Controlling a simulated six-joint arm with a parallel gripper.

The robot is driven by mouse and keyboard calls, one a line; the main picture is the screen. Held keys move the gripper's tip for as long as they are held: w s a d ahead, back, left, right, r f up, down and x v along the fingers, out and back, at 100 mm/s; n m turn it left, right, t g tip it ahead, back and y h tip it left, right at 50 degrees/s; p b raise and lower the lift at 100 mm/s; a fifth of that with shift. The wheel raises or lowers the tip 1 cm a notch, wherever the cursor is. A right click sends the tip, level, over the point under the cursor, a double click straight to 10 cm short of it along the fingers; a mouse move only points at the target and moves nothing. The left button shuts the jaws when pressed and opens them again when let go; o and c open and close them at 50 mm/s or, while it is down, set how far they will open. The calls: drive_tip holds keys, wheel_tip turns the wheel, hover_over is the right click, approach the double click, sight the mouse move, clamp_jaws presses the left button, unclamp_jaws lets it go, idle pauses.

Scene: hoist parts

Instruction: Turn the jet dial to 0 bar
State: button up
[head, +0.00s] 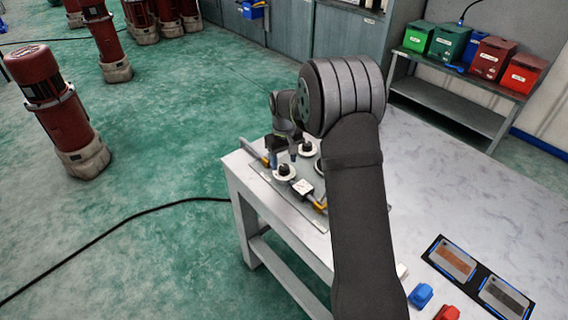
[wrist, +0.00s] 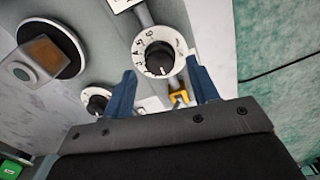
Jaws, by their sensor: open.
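A black knob on a white, numbered dial plate (wrist: 158,57) lies just beyond and between my fingertips in the wrist view. A second similar dial (wrist: 97,101) is at the lower left, partly hidden behind the left finger. I cannot tell from any readable label which one is the jet dial, nor read its exact setting. My gripper (wrist: 162,86) is open and empty, its two blue fingers spread on either side of the first dial's near edge. In the head view, my gripper (head: 283,150) is over the panel, near two dials (head: 284,172) (head: 307,149).
A round black base with a square amber-topped part (wrist: 45,58) sits left of the dials. A small white-faced box (head: 303,188) and a yellow part (head: 320,205) are on the panel. Blue (head: 420,295) and red (head: 447,313) pieces lie nearer on the table, well apart.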

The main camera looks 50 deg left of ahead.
sight(284, 166)
wheel_tip(284, 166, up, 15)
drive_tip(key=shift+r, duration=0.15)
idle(0.4)
wheel_tip(284, 166, down, 18)
drive_tip(key=shift+r, duration=0.25)
drive_tip(key=shift+r, duration=0.1)
idle(0.4)
